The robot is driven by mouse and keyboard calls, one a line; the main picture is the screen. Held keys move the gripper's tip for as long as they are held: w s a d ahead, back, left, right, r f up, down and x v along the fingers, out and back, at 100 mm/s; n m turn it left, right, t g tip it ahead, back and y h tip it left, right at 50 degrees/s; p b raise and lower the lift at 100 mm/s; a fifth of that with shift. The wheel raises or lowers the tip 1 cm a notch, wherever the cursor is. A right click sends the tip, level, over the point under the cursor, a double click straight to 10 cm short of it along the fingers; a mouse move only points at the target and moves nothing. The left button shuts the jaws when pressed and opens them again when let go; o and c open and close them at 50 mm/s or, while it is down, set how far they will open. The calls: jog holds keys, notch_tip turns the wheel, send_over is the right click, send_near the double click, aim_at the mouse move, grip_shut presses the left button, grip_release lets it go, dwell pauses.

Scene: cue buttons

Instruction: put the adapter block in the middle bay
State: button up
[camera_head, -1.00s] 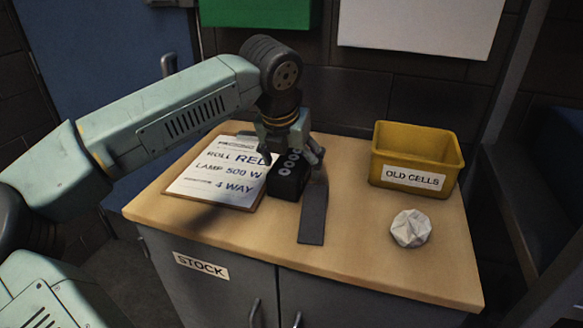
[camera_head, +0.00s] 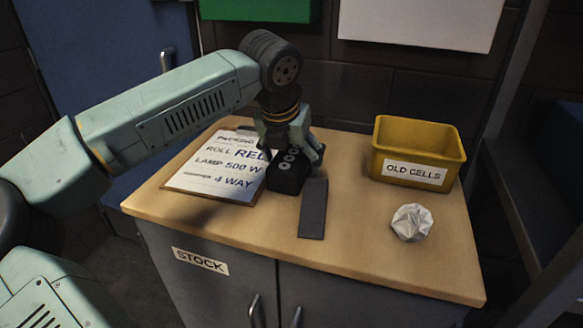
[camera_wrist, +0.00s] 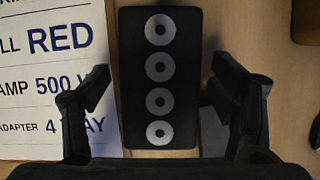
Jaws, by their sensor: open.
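The adapter block is a black block with a row of several round grey sockets on top. It stands on the wooden cabinet top in the head view (camera_head: 289,173) and fills the middle of the wrist view (camera_wrist: 159,110). My gripper (camera_head: 294,152) is right above it, pointing down. In the wrist view my gripper (camera_wrist: 158,92) is open, with one finger on each side of the block and a gap visible at the left finger. No middle bay shows in these frames.
A clipboard sheet (camera_head: 218,170) lies left of the block. A dark flat strip (camera_head: 313,208) lies just right of it. A yellow OLD CELLS bin (camera_head: 418,152) and a crumpled paper ball (camera_head: 411,222) are further right on the cabinet top (camera_head: 360,246).

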aim_at(293, 151)
jog(key=shift+c, duration=0.4)
jog(key=c, duration=1.6)
jog(key=shift+r, duration=0.15)
jog(key=shift+r+p, duration=0.5)
jog(key=shift+p, duration=0.25)
notch_tip(293, 151, up, 3)
jog(key=shift+f+p, duration=0.1)
jog(key=shift+p, duration=0.5)
jog(key=s+b, duration=0.1)
jog(key=s, duration=0.4)
jog(key=s+r+b, duration=0.1)
jog(key=s+b, duration=0.1)
jog(key=s, duration=0.3)
jog(key=s+d+b, duration=0.1)
jog(key=s, duration=0.5)
jog(key=shift+r, duration=0.2)
